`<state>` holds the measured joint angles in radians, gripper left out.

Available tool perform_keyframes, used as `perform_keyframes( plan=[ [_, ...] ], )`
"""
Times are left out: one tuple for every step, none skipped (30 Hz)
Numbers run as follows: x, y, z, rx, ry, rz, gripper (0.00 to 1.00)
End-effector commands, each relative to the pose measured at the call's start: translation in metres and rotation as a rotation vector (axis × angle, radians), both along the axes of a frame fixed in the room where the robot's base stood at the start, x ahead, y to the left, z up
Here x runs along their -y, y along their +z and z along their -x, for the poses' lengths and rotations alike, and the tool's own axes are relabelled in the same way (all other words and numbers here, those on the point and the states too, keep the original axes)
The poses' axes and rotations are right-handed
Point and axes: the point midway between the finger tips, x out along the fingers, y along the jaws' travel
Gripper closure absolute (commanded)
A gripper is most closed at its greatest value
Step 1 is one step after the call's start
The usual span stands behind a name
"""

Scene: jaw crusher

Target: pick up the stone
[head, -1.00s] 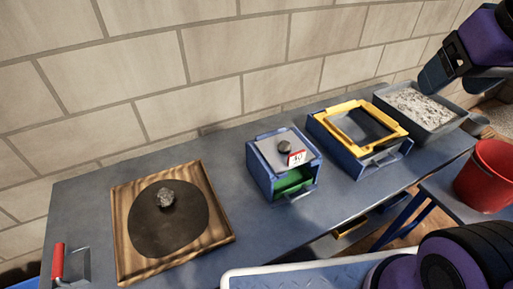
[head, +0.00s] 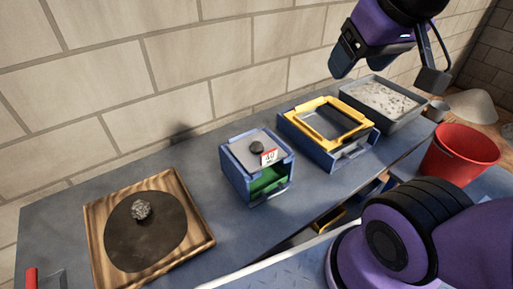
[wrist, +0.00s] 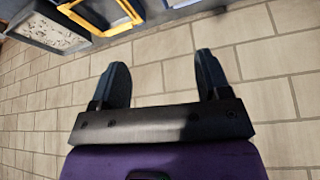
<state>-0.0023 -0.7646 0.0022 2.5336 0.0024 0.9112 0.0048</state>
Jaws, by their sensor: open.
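The stone (head: 141,210) is a small grey rough lump. It sits on a dark round mat (head: 150,236) on a wooden board (head: 199,219) at the left of the bench in the head view. My gripper (head: 342,62) is high up at the upper right of the head view, above the yellow-framed box and far from the stone. In the wrist view my gripper (wrist: 162,84) shows two dark fingers spread apart with nothing between them. The stone is not in the wrist view.
Right of the board on the bench (head: 60,218) stand a blue box with a grey lid and 40 label (head: 269,157), a yellow-framed box (head: 315,110) and a grey tray of pale grit (head: 412,118). A red bucket (head: 459,153) is at right. A red handle (head: 31,278) lies at lower left.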

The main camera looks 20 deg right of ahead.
Motion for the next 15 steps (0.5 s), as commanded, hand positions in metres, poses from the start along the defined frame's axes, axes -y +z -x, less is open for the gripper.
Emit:
perform_keyframes(
  plan=[
    [0.0,0.0,0.0,0.0,0.0,0.0,0.3],
    [0.0,0.0,0.0,0.0,0.0,0.0,0.3],
    [0.0,0.0,0.0,0.0,0.0,0.0,0.3],
    [0.0,0.0,0.0,0.0,0.0,0.0,0.3],
    [0.0,0.0,0.0,0.0,0.0,0.0,0.3],
    [0.0,0.0,0.0,0.0,0.0,0.0,0.3],
    [0.0,0.0,0.0,0.0,0.0,0.0,0.3],
    [0.0,0.0,0.0,0.0,0.0,0.0,0.25],
    [0.0,0.0,0.0,-0.001,-0.001,0.0,0.22],
    [0.0,0.0,-0.001,-0.002,-0.003,0.0,0.22],
    [0.0,-0.001,-0.003,-0.005,-0.007,0.0,0.22],
    [0.0,-0.001,-0.005,-0.011,-0.015,0.001,0.22],
    [-0.001,-0.002,-0.008,-0.016,-0.025,0.001,0.22],
    [-0.001,-0.003,-0.012,-0.023,-0.037,0.001,0.22],
    [-0.002,-0.005,-0.018,-0.034,-0.058,0.001,0.22]
  ],
)
